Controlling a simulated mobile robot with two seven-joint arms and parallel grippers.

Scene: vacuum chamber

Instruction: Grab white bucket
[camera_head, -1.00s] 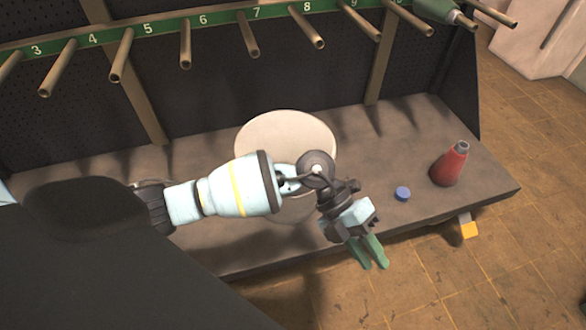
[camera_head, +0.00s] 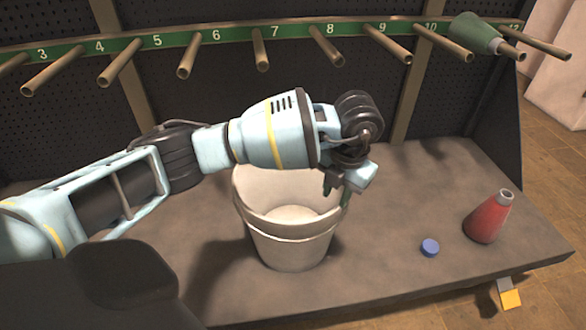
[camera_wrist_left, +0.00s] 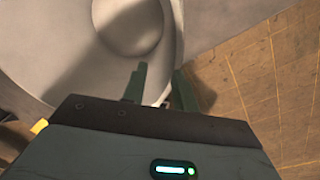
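The white bucket (camera_head: 290,246) stands upright on the grey bench, its open top up, partly covered by my left arm in the head view. My left gripper (camera_head: 342,198) points down at the bucket's right rim; its fingers are mostly hidden there. In the left wrist view, the bucket's inside and round bottom (camera_wrist_left: 130,24) fill the upper left. The green fingers of the left gripper (camera_wrist_left: 160,82) are apart, one over the inside and one outside, with the bucket's wall between them. I cannot tell whether they touch it. My right gripper is not in view.
A red cone-shaped bottle (camera_head: 488,218) and a small blue cap (camera_head: 430,247) are on the bench (camera_head: 400,270) to the right. A numbered rack (camera_head: 290,33) with several pegs runs behind; a green cone (camera_head: 474,33) is on one peg. Tiled floor lies beyond the bench's front edge.

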